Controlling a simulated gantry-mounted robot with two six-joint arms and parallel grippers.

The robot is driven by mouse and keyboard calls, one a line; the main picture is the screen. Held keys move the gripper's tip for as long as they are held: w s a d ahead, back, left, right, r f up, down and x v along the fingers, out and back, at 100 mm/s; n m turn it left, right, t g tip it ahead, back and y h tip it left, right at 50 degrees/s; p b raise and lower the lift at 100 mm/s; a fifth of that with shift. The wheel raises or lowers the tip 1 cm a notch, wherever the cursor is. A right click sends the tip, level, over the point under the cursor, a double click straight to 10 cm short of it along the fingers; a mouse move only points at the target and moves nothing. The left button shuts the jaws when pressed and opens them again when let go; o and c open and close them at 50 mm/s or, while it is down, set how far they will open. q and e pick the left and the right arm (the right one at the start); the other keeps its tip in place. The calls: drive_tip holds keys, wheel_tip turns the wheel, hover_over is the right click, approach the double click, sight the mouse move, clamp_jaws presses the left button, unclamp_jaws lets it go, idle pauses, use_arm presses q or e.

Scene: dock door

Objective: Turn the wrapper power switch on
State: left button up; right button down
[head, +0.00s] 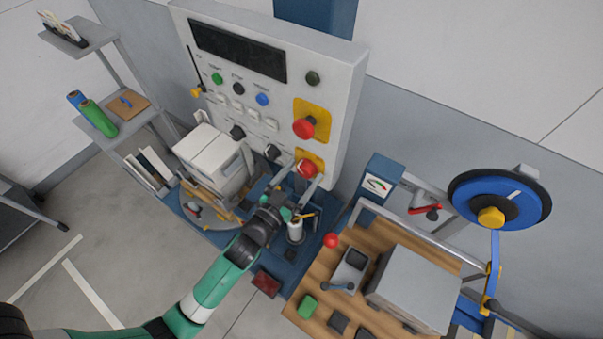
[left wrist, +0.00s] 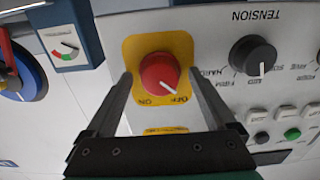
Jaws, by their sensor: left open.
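The power switch is a red rotary knob (head: 307,169) on a yellow plate, low on the right of the white control panel (head: 345,90). In the left wrist view the knob (left wrist: 159,72) has a white pointer line, which points at the OFF label; ON is beside it at the left. My left gripper (head: 298,184) is open in front of the panel. In the left wrist view its fingers (left wrist: 160,80) stand one on each side of the knob, with visible gaps. My right gripper is not in view.
A red emergency button (head: 304,128) sits above the switch. A black TENSION knob (left wrist: 253,55) is beside it in the left wrist view. A blue gauge box (head: 378,182) is at the right, a white box (head: 210,155) at the left.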

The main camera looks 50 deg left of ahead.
use_arm(q)
drive_tip(key=shift+c, duration=0.2)
drive_tip(key=c, duration=1.3)
drive_tip(key=shift+c, duration=0.2)
drive_tip(key=shift+m, duration=0.3)
drive_tip(key=m+p, duration=0.1)
drive_tip(key=m, duration=0.2)
drive_tip(key=m+p, duration=0.1)
drive_tip(key=m, duration=0.8)
drive_tip(key=shift+m+p, duration=0.3)
drive_tip(key=shift+p, duration=0.1)
drive_tip(key=m, duration=0.4)
drive_tip(key=shift+m+p, duration=0.3)
